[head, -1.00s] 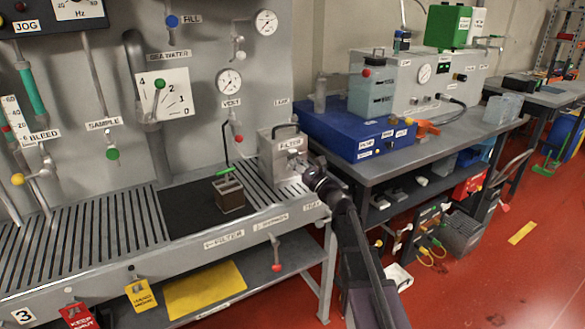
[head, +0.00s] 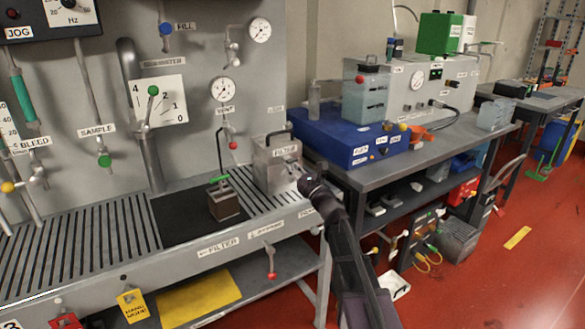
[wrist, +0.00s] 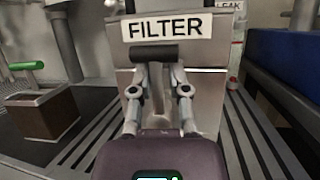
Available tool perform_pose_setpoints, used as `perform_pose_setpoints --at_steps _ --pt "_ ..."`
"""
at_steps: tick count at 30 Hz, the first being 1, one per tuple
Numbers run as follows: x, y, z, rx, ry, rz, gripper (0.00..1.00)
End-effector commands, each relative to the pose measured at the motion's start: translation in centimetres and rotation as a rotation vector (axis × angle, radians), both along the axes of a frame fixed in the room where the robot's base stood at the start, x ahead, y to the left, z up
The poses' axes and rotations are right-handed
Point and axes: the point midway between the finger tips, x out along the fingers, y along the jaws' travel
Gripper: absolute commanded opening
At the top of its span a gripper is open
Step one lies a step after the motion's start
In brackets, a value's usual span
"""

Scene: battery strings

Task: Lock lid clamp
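The grey metal filter box (head: 270,172) stands on the slatted bench with a black handle on top. Its FILTER label (wrist: 168,27) fills the top of the wrist view. A black clamp handle bar (wrist: 153,53) lies across the box front just below the label. My gripper (wrist: 160,76) faces the box front. Its two fingers stand apart, with their tips at the lower edge of the bar and a gap between them. Whether they touch the bar is unclear. In the head view my gripper (head: 294,172) is at the box's right front, and the clamp is mostly hidden.
A brown block with a green handle (head: 223,200) sits on a dark mat (head: 180,222) left of the box. A blue case (head: 345,140) lies on the side table to the right. The bench front carries hanging tags and a red-tipped lever (head: 271,265).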

Motion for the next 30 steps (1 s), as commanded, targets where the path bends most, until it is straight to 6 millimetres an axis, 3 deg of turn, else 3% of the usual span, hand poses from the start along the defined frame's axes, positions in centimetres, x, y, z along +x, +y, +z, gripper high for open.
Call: perform_pose_setpoints --at_steps 1,2,17,26,30 --pt "0.2 -0.1 0.0 0.0 0.002 -0.003 0.41" --pt "0.2 -0.1 0.0 0.0 0.001 -0.003 0.5" --pt "-0.4 0.0 -0.3 -0.023 -0.01 0.004 0.5" --pt "-3.2 -1.2 -3.1 -0.216 -0.076 0.031 0.5" --pt "-4.9 -0.6 -4.6 -0.379 -0.125 0.06 0.5"
